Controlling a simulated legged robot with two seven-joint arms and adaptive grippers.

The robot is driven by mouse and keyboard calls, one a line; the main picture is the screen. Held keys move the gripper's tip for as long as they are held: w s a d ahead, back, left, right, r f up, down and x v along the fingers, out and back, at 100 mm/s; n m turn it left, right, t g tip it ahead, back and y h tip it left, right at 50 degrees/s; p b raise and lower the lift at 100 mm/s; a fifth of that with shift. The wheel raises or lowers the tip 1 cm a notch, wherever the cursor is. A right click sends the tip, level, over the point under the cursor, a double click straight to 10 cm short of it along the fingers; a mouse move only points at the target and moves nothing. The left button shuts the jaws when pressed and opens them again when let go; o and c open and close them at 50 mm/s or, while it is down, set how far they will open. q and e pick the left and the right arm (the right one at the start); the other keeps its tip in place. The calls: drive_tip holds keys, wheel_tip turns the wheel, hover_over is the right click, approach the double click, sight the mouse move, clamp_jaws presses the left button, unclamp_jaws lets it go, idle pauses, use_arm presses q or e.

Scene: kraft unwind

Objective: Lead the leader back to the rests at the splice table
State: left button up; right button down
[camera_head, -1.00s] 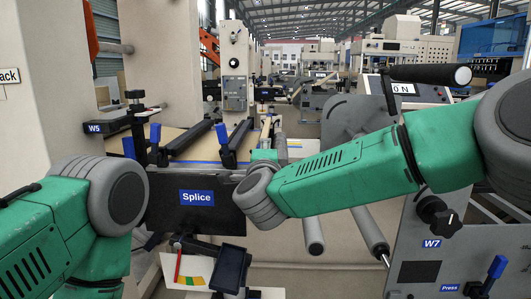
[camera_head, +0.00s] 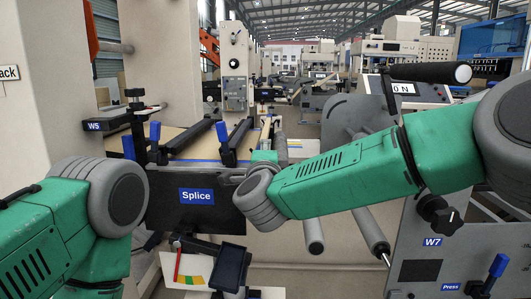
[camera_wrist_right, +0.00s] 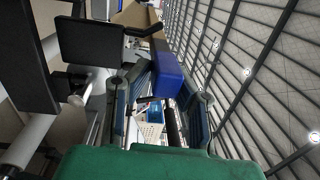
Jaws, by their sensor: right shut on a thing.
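The splice table (camera_head: 182,140) is ahead left of centre, with a brown sheet, a blue line across it and a dark front panel marked Splice (camera_head: 196,218). I cannot pick out the leader or its rests with certainty.
Two black bars (camera_head: 193,137) with blue-tipped levers stand over the table. A grey machine panel marked W7 (camera_head: 425,225) and metal rollers (camera_head: 370,236) stand at right. A black tray (camera_head: 229,267) and colour chart (camera_head: 189,273) are below the panel.

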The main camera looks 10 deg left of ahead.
drive_tip(key=shift+f+b, duration=0.7)
drive_tip(key=shift+f, duration=0.8)
drive_tip(key=c, duration=1.3)
unclamp_jaws()
drive_tip(key=shift+c, duration=0.2)
